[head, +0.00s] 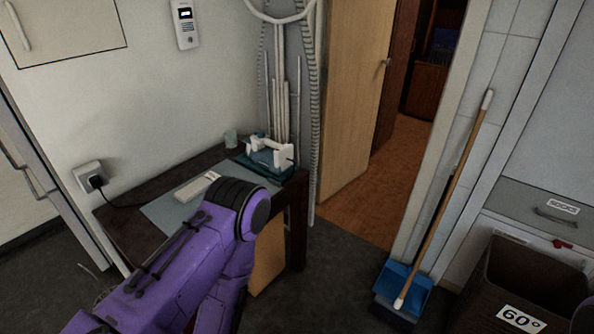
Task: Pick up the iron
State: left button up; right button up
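A white object with a dark teal base (270,153) sits at the back right corner of the dark desk (130,203). It may be the iron, but it is too small to be sure. A purple arm of mine comes in from the lower left and bends at a dark joint in front of the desk, hiding part of the desktop. Neither of my grippers shows in the head view.
A cord runs to a wall socket (90,175). At right are a door (352,90), a broom (450,190), a blue dustpan (408,285) and a dark bin (525,285).

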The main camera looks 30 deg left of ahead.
aim_at(275, 162)
jog(key=u, duration=0.5)
jog(key=i, duration=0.6)
jog(key=u, duration=0.35)
